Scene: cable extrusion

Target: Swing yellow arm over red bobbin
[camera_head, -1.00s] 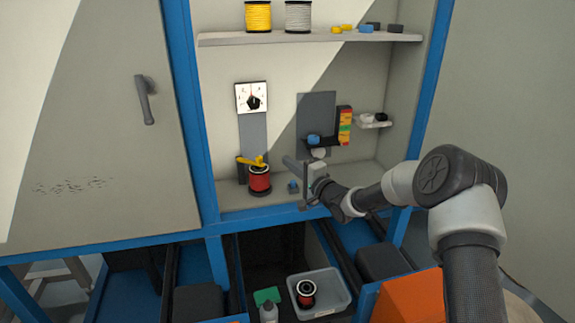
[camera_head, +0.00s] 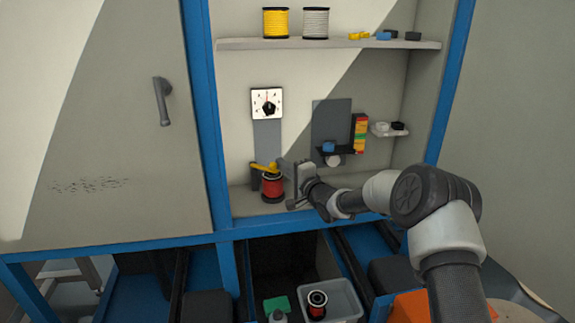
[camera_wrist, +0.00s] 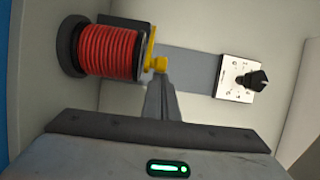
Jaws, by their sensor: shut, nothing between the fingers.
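The red bobbin (camera_head: 272,188) stands upright on the lower shelf of the cabinet, on a black base. The yellow arm (camera_head: 264,168) is at the bobbin's top, in front of the grey upright plate. In the wrist view the red bobbin (camera_wrist: 108,50) lies at upper left, and the yellow arm (camera_wrist: 154,58) runs along its top end, with a round knob. My gripper (camera_head: 284,163) is right of the bobbin, with its fingertips close to the yellow arm. In the wrist view my gripper (camera_wrist: 160,82) is shut and empty, its tips right by the knob; contact is unclear.
A white dial (camera_head: 267,103) with a black knob sits above the bobbin. Yellow and white spools stand on the upper shelf (camera_head: 330,44). A dark holder (camera_head: 337,150) is at the right.

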